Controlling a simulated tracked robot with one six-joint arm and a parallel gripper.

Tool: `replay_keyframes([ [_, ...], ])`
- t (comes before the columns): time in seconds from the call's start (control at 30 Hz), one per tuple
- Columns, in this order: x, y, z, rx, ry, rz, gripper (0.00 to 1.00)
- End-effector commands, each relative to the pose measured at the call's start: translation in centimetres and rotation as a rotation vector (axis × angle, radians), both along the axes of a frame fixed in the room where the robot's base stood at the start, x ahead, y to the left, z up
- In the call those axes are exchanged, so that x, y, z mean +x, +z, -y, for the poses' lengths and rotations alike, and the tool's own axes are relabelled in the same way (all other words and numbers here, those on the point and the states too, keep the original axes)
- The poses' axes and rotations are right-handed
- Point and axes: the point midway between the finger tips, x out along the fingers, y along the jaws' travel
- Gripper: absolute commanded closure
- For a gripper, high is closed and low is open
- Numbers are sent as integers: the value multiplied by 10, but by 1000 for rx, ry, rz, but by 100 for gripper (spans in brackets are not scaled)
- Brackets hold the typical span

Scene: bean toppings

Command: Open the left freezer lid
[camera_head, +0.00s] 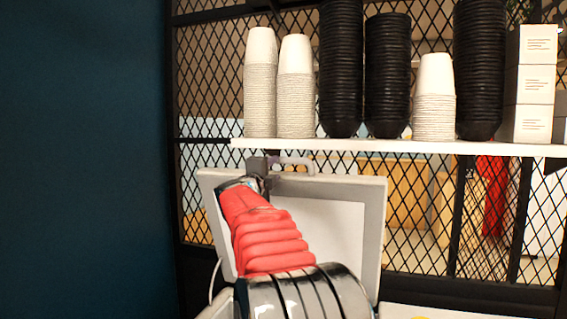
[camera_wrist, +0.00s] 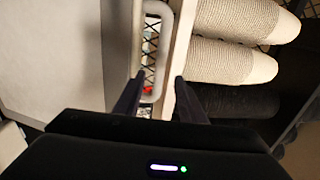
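The left freezer lid (camera_head: 374,230) stands raised, nearly upright, with its grey frame and pale inner panel facing the body camera. Its light handle (camera_head: 295,161) is on the top edge. In the wrist view the lid (camera_wrist: 62,55) fills the left side, and the handle (camera_wrist: 164,45) runs along its edge. My gripper (camera_wrist: 158,76) has its two dark fingers apart, with the near part of the handle between or just beyond them; contact is unclear. In the head view my gripper (camera_head: 262,165) is at the lid's top edge, left of the handle, partly hidden by my red-sleeved arm.
A white shelf (camera_head: 400,147) runs just above the lid, close to my gripper. It holds white cup stacks (camera_head: 260,95), black bowl stacks (camera_head: 341,75) and white boxes (camera_head: 533,85). A black mesh partition (camera_head: 420,215) stands behind. A dark wall (camera_head: 80,150) is at left.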

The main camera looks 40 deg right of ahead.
Motion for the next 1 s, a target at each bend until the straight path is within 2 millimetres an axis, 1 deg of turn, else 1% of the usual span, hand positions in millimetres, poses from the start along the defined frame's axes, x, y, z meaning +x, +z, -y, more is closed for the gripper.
replay_keyframes([
  [0.03, 3, 0, 7, 1, -2, 1, 63],
  [0.2, 12, 2, 25, 1, -1, 1, 63],
  [0.5, 27, 6, 54, 1, -1, 2, 63],
  [1.0, 47, 11, 92, 1, -1, 1, 63],
])
